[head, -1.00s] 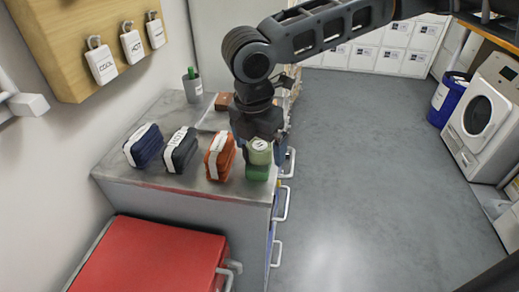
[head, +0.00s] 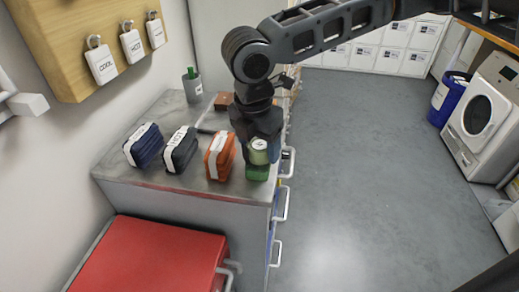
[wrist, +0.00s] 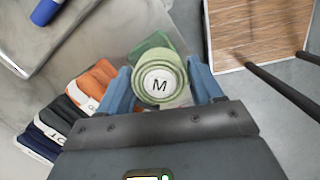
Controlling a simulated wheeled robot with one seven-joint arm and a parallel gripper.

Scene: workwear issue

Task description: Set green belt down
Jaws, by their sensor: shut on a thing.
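The green belt (wrist: 160,82) is a rolled light-green coil with a white end label marked "M". My gripper (wrist: 160,88) has its blue fingers on both sides of the roll and is shut on it. In the head view the belt (head: 259,155) hangs under my gripper (head: 259,140), at the front right corner of the grey counter. A darker green folded thing (head: 257,173) is right below the belt; it partly shows behind the roll in the wrist view. I cannot tell whether the belt touches it.
Orange (head: 219,157), black (head: 180,150) and blue (head: 144,146) folded bundles stand in a row to the left on the counter (head: 205,196). A cup with a green item (head: 193,88) stands behind. A red cabinet (head: 150,258) is in front.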

